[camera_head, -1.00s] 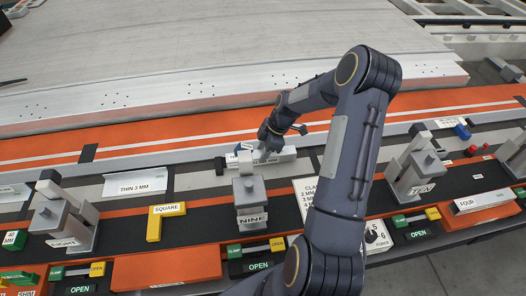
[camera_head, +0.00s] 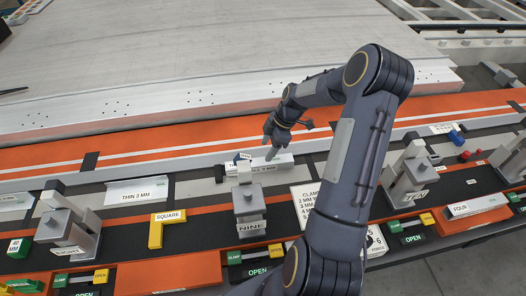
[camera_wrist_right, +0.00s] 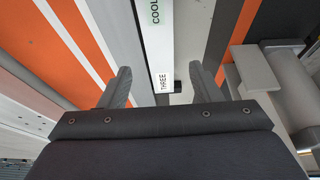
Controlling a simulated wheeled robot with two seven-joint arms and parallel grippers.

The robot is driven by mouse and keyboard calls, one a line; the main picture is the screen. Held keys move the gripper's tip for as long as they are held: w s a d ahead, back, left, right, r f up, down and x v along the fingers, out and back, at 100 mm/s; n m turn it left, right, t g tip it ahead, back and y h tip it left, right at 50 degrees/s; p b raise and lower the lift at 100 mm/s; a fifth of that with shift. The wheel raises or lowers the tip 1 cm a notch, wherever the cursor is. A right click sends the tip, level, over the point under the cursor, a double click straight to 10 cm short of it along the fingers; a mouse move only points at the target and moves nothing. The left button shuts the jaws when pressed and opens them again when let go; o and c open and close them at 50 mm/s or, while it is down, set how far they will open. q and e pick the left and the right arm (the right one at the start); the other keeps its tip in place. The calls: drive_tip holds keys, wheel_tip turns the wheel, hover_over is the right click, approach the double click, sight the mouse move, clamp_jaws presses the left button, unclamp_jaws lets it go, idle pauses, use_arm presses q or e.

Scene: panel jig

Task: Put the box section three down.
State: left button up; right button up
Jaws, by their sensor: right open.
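Box section three (camera_head: 283,162) is a pale bar with labels on its faces. In the head view it lies along the grey strip behind the clamp marked NINE. My right gripper (camera_head: 270,152) is over the bar in the head view. In the right wrist view the right gripper (camera_wrist_right: 160,72) is open, with a finger on either side of the bar and gaps between. My left gripper is not in view.
Clamp NINE (camera_head: 249,205) stands just in front of the bar, with clamp TEN (camera_head: 408,180) to the right. A plate marked THIN 3 MM (camera_head: 137,192) lies left, and a yellow square (camera_head: 155,232) lies front left. The orange strip (camera_head: 180,145) behind is clear.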

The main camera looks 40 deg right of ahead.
drive_tip(key=s+a+r+m+t+h+p, duration=0.1)
drive_tip(key=s+a+r+m, duration=0.3)
drive_tip(key=r, duration=0.6)
drive_tip(key=s+a+r+m+p, duration=0.1)
drive_tip(key=s+a+r, duration=0.4)
drive_tip(key=r, duration=0.4)
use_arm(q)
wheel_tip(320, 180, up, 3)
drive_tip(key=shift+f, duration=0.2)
use_arm(e)
drive_tip(key=s+a+r+m+t+y, duration=0.1)
drive_tip(key=s+a+r+m+t, duration=0.1)
drive_tip(key=s+a+m, duration=0.7)
drive_tip(key=s+a, duration=0.2)
drive_tip(key=s, duration=0.2)
drive_tip(key=shift+a+r, duration=0.15)
drive_tip(key=shift+a, duration=0.25)
use_arm(q)
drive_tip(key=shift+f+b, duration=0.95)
drive_tip(key=shift+b, duration=0.1)
use_arm(e)
drive_tip(key=shift+f, duration=0.9)
